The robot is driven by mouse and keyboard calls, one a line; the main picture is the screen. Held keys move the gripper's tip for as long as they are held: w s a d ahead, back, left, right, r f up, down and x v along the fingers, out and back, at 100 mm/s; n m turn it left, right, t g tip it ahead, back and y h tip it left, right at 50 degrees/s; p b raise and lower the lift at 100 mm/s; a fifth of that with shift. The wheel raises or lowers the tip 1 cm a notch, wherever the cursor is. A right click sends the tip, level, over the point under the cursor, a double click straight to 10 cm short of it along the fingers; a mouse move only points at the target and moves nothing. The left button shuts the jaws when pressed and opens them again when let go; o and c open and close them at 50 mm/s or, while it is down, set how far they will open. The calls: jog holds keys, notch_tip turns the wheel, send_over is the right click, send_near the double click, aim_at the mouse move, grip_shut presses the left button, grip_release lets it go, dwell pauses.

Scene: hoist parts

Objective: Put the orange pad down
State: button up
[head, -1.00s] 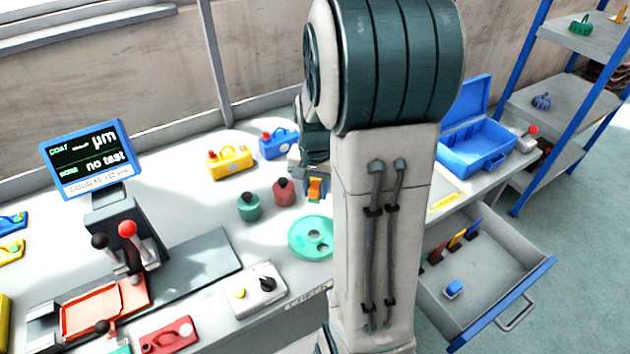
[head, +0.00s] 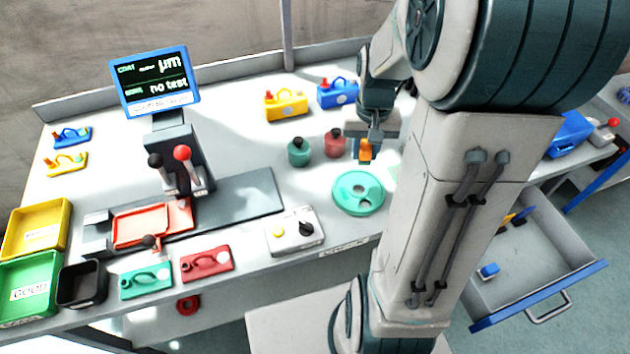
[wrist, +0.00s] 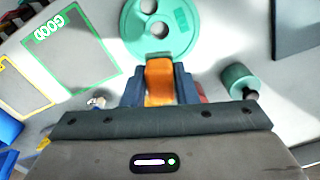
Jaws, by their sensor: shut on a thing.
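The orange pad (wrist: 159,82) is between the two fingers of my gripper (wrist: 160,88) in the wrist view. In the head view the orange pad (head: 365,150) hangs below my gripper (head: 366,143), above the bench. My gripper is shut on it. The green round plate with holes (head: 359,193) lies on the bench just in front of the pad. It also shows in the wrist view (wrist: 183,40), directly beyond the pad's tip. I cannot tell the pad's exact height above the bench.
A green pot (head: 299,152) and a red pot (head: 334,143) stand left of my gripper. Yellow (head: 286,105) and blue (head: 337,93) hoist parts lie behind. A test stand with a screen (head: 155,82) is at left. An open drawer (head: 540,270) juts out at right.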

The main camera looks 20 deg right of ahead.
jog(key=s+n, duration=0.1)
jog(key=a+n, duration=0.1)
jog(key=n, duration=0.1)
jog(key=shift+s+a+r+n, duration=0.15)
jog(key=shift+s+n, duration=0.15)
jog(key=shift+s, duration=0.1)
send_over(310, 186)
notch_tip(310, 186, down, 7)
jog(key=shift+r, duration=0.1)
jog(key=shift+f, duration=2.05)
jog(key=shift+f+b, duration=0.2)
jog(key=shift+b, duration=0.2)
jog(key=o, duration=1)
jog(key=shift+r, duration=0.1)
